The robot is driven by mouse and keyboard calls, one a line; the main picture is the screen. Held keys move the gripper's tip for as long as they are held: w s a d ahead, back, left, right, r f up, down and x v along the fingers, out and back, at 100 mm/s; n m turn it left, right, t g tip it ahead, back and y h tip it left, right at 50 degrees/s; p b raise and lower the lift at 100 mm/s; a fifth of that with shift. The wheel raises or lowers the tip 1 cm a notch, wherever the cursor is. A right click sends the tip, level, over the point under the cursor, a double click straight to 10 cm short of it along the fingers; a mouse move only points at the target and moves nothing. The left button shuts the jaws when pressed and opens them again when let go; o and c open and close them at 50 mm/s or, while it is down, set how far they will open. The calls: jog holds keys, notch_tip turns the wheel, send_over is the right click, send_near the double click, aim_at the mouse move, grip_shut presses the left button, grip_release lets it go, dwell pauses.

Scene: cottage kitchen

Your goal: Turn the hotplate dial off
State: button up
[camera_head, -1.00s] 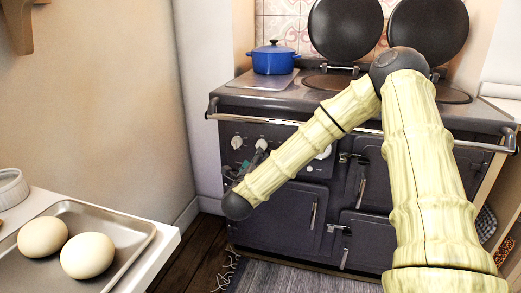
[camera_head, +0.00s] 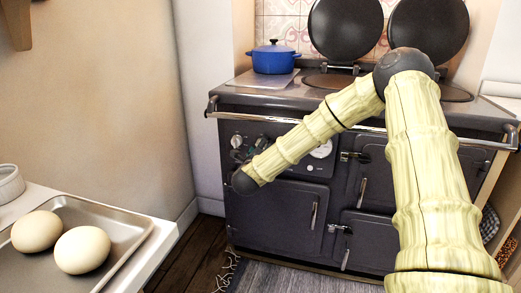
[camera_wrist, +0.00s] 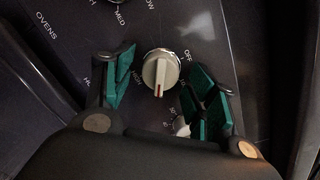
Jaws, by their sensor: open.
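The stove's control panel (camera_head: 262,138) is on its upper left front. In the wrist view a pale dial (camera_wrist: 160,72) with a red line on its grip sits between my gripper's fingers. The red-lined end points down in the picture. OFF is printed to its upper right and HIGH to its left. My gripper (camera_wrist: 160,84) is open, with one green-padded finger on each side of the dial and visible gaps. In the head view my arm mostly hides the gripper. A white dial (camera_head: 236,141) shows on the panel there.
A blue lidded pot (camera_head: 273,58) stands on the stove's left top. A metal rail (camera_head: 245,119) runs across the front above the panel. A second dial (camera_wrist: 183,127) is partly hidden by the right finger. A tray (camera_head: 130,232) with two eggs is at the lower left.

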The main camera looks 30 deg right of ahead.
jog(key=shift+c, duration=0.2)
jog(key=c, duration=1)
jog(key=shift+r, duration=0.1)
